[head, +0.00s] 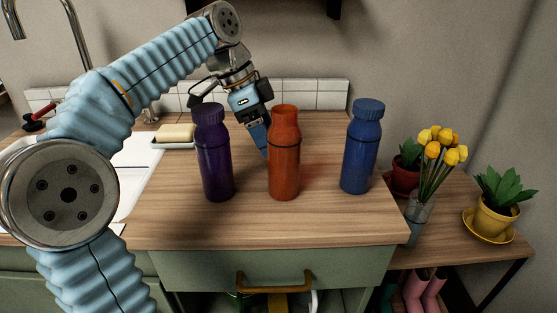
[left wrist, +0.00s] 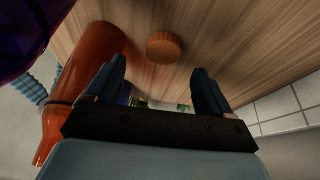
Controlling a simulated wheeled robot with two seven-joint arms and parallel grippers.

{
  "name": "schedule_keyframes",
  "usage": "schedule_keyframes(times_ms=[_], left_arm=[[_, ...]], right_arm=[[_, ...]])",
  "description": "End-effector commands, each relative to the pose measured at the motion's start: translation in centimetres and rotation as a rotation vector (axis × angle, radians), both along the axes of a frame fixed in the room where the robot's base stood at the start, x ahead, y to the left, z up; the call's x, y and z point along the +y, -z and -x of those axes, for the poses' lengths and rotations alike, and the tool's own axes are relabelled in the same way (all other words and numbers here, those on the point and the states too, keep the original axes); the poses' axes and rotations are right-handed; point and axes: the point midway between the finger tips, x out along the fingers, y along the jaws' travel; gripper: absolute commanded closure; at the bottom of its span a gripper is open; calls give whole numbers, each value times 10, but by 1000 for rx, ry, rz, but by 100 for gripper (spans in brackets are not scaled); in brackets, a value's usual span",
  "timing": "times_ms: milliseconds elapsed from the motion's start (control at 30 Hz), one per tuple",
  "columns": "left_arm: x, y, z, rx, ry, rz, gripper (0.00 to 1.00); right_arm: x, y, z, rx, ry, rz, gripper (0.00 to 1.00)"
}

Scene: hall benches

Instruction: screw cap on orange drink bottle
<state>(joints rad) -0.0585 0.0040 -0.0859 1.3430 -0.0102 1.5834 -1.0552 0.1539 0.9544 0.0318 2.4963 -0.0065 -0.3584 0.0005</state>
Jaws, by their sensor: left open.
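The orange bottle (head: 284,158) stands upright and uncapped on the wooden counter, between the purple and blue bottles. It also shows at the left of the left wrist view (left wrist: 88,62). The orange cap (left wrist: 164,47) lies on the counter in the left wrist view, beside the bottle and beyond my fingertips. In the head view the cap is hidden, apparently behind the bottles. My left gripper (head: 261,140) reaches down behind the orange bottle. Its two dark blue fingers are apart, with nothing between them in the left wrist view (left wrist: 157,75). My right gripper is not in view.
A capped purple bottle (head: 214,160) stands left of the orange one, and a capped blue bottle (head: 362,150) stands to the right. A soap dish (head: 173,145) and sink are at left. Potted plants and yellow tulips (head: 441,146) stand on a lower table at right. The front counter is clear.

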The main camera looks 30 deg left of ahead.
Motion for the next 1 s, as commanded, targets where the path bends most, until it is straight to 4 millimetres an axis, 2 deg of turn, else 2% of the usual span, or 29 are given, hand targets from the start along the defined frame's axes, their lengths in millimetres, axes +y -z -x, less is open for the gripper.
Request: schedule_keyframes(times_ms=[267, 500, 667, 1000], left_arm=[[0, 2, 0, 0, 0, 0, 18], [-5, 33, -9, 2, 1, 0, 18], [-10, 47, -12, 1, 0, 0, 18], [-11, 49, -13, -1, 0, 0, 18]], right_arm=[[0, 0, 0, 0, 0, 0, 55], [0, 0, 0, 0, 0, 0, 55], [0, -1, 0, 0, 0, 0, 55], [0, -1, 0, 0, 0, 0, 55]])
